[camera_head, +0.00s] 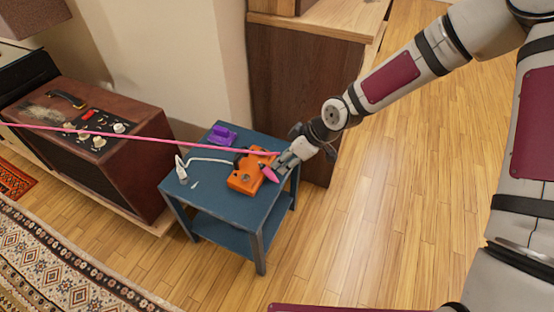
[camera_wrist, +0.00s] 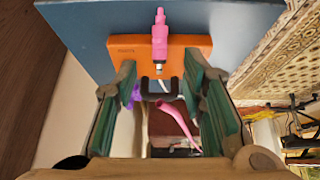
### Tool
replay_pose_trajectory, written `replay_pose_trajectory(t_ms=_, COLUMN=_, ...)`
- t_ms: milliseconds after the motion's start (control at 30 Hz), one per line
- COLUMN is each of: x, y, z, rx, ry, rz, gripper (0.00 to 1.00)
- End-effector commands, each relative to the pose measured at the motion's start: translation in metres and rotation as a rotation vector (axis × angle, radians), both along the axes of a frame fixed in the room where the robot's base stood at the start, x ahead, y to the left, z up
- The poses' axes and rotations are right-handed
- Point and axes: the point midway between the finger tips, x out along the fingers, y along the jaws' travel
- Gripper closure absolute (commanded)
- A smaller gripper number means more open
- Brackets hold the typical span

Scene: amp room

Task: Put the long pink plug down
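A pink plug (camera_head: 269,173) with a metal tip is at the right side of the orange box (camera_head: 246,178) on the blue table (camera_head: 225,205). In the wrist view the plug (camera_wrist: 160,38) lies over the orange box (camera_wrist: 190,52), its tip pointing toward my gripper. I cannot tell whether it touches the box. My gripper (camera_head: 283,163) is low over the table's right side, close to the plug. In the wrist view my gripper (camera_wrist: 158,85) has its fingers apart, with the plug beyond the fingertips. A pink cable (camera_head: 140,138) stretches from the left toward my gripper; its end there is partly hidden.
A purple object (camera_head: 221,135) stands at the table's back, and a white cable with a plug (camera_head: 181,172) lies at its left. A brown amplifier (camera_head: 100,150) is to the left. A dark cabinet (camera_head: 300,90) stands behind. The wooden floor (camera_head: 400,200) at right is clear.

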Motion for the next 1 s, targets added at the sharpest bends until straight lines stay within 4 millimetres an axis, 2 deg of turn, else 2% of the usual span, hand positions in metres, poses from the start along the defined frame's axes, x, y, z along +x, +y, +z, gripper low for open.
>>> replay_pose_trajectory(t_ms=33, x=-0.001, y=-0.006, z=0.012, rx=0.001, ry=0.000, rz=-0.004, gripper=0.62)
replay_pose_trajectory(t_ms=233, x=-0.007, y=-0.019, z=0.034, rx=0.000, ry=0.000, rz=-0.001, gripper=0.62)
replay_pose_trajectory(t_ms=733, x=-0.011, y=-0.029, z=0.043, rx=-0.028, ry=0.007, rz=-0.005, gripper=0.62)
replay_pose_trajectory(t_ms=867, x=-0.022, y=-0.055, z=0.054, rx=-0.134, ry=0.038, rz=-0.042, gripper=0.62)
replay_pose_trajectory(t_ms=1000, x=-0.042, y=-0.099, z=0.082, rx=-0.300, ry=0.087, rz=-0.141, gripper=0.62)
